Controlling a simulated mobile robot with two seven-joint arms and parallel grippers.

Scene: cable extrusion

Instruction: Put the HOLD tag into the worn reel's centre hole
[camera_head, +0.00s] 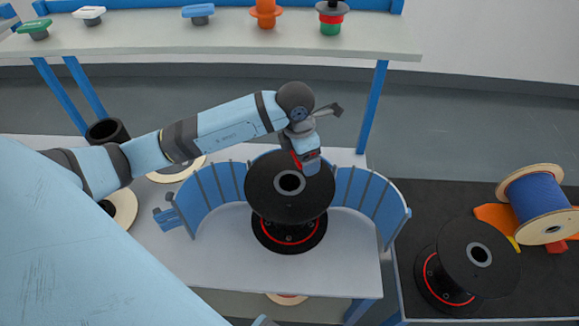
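A black reel (262,207) with a red band stands upright inside a curved blue slatted fence on the light table. Its grey-rimmed centre hole (290,182) faces up and looks empty. A similar black reel (462,262) stands on a dark mat at the right. I cannot tell from their looks which is the worn one. My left gripper (306,168) is over the far right edge of the fenced reel, beside the hole. A small red piece (296,160) shows at its fingers; no lettering is readable, and its grip is unclear. My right gripper is not in view.
The blue fence (378,205) curves around the reel's sides and back. A shelf (150,40) behind holds several coloured knob-like pieces. A blue-wound reel (538,203) lies on its side at the right. A black cup (107,131) stands at the left.

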